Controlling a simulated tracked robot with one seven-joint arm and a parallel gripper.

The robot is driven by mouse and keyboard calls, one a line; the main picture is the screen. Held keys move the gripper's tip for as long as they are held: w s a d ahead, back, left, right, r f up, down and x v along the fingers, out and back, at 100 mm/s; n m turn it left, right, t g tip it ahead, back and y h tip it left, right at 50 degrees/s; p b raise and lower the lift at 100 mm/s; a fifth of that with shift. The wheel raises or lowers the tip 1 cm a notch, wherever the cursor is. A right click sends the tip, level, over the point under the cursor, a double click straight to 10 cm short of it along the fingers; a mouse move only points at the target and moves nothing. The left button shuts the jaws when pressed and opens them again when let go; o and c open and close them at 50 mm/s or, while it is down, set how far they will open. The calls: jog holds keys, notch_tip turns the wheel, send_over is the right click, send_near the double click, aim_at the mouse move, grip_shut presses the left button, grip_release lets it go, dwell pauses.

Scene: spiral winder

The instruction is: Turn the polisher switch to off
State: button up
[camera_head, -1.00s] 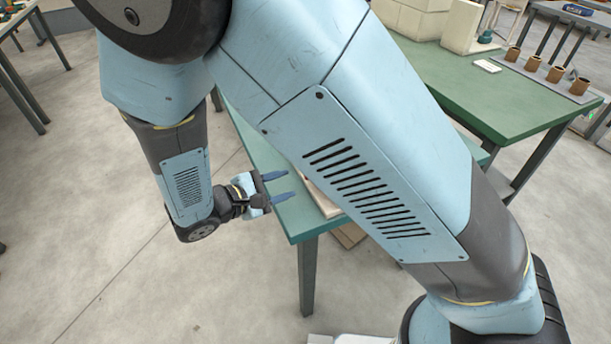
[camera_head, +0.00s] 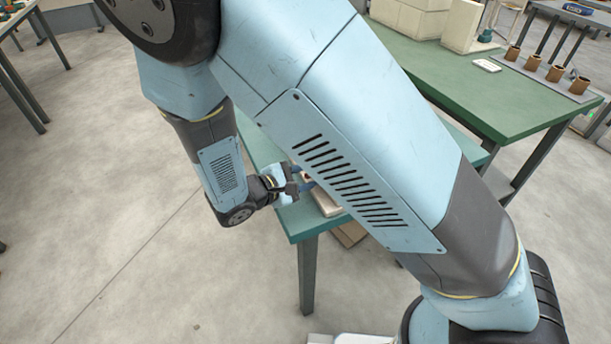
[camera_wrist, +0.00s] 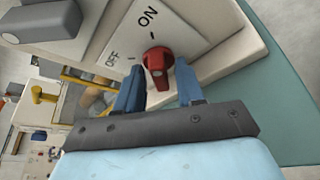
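A red switch knob (camera_wrist: 158,62) sits on a pale panel (camera_wrist: 205,32) marked ON and OFF in the wrist view. The knob lies just beyond and between the tips of my gripper (camera_wrist: 158,75), whose two blue fingers are apart, one on each side. I cannot tell whether a finger touches the knob. The OFF mark is to the knob's left and the ON mark is above it. In the head view my gripper (camera_head: 304,178) is at the green table's near corner, partly hidden by my arm. A pale block-like base (camera_head: 325,202) shows there.
The green table (camera_head: 283,218) has its edge under the panel. A larger green table (camera_head: 520,105) stands behind, with a row of brown cups (camera_head: 555,73) and a small white box (camera_head: 487,65).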

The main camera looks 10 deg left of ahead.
jog(key=c, duration=0.5)
jog(key=shift+d, duration=0.1)
jog(key=shift+c, duration=0.2)
jog(key=n+g, duration=0.1)
jog(key=n, duration=0.1)
jog(key=shift+w+n+g+h, duration=0.15)
jog(key=shift+n+g+h, duration=0.15)
jog(key=shift+g, duration=0.1)
jog(key=n+g+h, duration=0.1)
jog(key=n+g, duration=0.1)
jog(key=n, duration=0.1)
jog(key=shift+w, duration=0.15)
jog(key=n, duration=0.1)
jog(key=n+g+h, duration=0.1)
jog(key=n, duration=0.1)
jog(key=shift+w+a+g, duration=0.1)
jog(key=shift+a+g, duration=0.1)
jog(key=shift+g, duration=0.1)
jog(key=shift+w+n+g+h, duration=0.1)
jog(key=shift+n+g+h, duration=0.5)
jog(key=shift+n, duration=0.5)
grip_shut()
